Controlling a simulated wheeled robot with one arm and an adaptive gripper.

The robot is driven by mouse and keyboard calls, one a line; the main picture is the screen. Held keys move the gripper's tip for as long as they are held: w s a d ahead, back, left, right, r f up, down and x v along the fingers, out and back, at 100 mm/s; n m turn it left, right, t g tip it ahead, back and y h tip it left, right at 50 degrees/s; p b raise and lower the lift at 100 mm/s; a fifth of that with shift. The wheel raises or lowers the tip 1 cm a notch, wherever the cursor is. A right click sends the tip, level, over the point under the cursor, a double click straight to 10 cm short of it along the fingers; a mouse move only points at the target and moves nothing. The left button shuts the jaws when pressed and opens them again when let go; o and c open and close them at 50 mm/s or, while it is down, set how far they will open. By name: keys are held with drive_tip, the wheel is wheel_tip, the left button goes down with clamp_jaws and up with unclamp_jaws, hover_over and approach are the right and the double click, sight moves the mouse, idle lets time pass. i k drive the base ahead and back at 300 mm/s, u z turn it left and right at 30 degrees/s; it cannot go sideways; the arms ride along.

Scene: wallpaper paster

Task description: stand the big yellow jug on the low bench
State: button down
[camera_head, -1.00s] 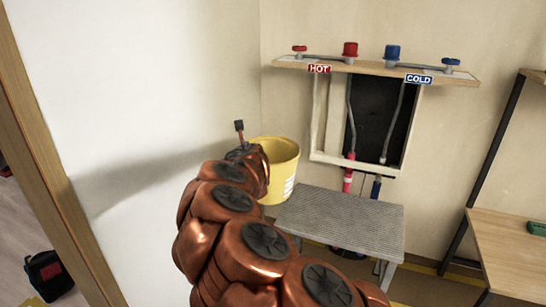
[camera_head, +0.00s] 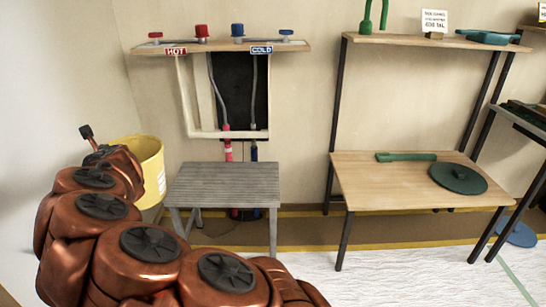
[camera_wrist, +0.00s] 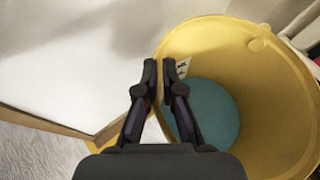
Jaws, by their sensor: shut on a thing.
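The big yellow jug (camera_head: 150,165) is upright at the left in the head view, just left of the low bench and partly hidden by my arm. In the wrist view the jug (camera_wrist: 275,95) fills the right side, with its open mouth showing and a blue-green surface inside. My gripper (camera_wrist: 164,72) is shut on the jug's left rim, one finger outside and one inside. The low grey slatted bench (camera_head: 225,180) stands to the right of the jug, and its top is bare. The jug's base is hidden, so I cannot tell its height.
A wooden shelf (camera_head: 215,46) with hot and cold taps is on the wall above the bench, with pipes below. A wooden table (camera_head: 370,185) holding green items stands to the right. The floor between the bench and table is clear.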

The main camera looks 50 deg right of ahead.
sight(413, 179)
drive_tip(key=k, duration=1.25)
drive_tip(key=z, duration=1.9)
drive_tip(key=i, duration=1.55)
drive_tip(key=u, duration=1.35)
drive_tip(key=i, duration=0.2)
drive_tip(key=u, duration=0.1)
